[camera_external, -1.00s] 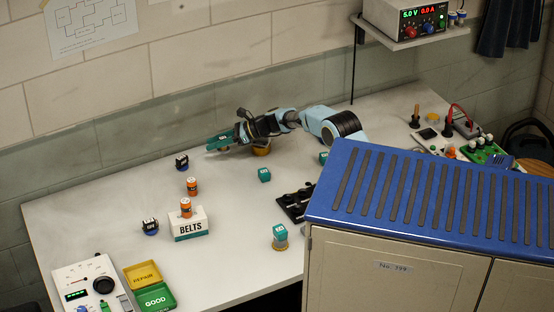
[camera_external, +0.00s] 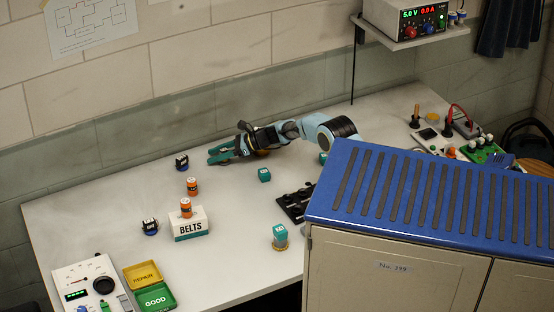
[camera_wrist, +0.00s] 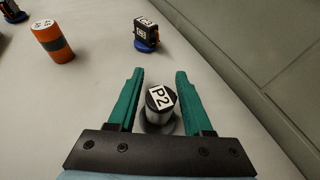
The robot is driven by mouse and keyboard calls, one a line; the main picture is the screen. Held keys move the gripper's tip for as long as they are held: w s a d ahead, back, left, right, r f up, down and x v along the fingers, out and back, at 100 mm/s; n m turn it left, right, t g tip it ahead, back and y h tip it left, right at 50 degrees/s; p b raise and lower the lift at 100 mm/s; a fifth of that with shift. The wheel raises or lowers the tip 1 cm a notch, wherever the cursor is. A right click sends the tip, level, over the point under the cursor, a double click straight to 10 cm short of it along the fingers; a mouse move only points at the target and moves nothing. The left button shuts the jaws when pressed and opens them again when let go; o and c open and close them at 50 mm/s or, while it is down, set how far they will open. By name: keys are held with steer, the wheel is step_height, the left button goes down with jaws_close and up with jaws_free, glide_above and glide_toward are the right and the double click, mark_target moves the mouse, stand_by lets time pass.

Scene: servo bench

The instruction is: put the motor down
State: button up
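The motor (camera_wrist: 161,103) is a dark and silver cylinder with a white P2 label on top. In the wrist view it stands between my gripper's two teal fingers, with a grey round shape around its foot. My gripper (camera_wrist: 160,85) is open, with a gap showing on each side of the motor. In the external view my gripper (camera_external: 219,155) is low over the back of the bench, and the motor is mostly hidden by the fingers.
A black motor on a blue base (camera_external: 182,163) and an orange motor (camera_external: 192,187) stand near my gripper. A BELTS box (camera_external: 190,228) carries another orange motor (camera_external: 186,207). A teal block (camera_external: 265,175) lies to the right. The bench (camera_external: 110,205) is clear at left.

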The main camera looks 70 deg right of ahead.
steer(key=shift+o, duration=0.7)
steer(key=shift+r, duration=0.3)
steer(key=b+v, duration=0.2)
steer(key=v, duration=1)
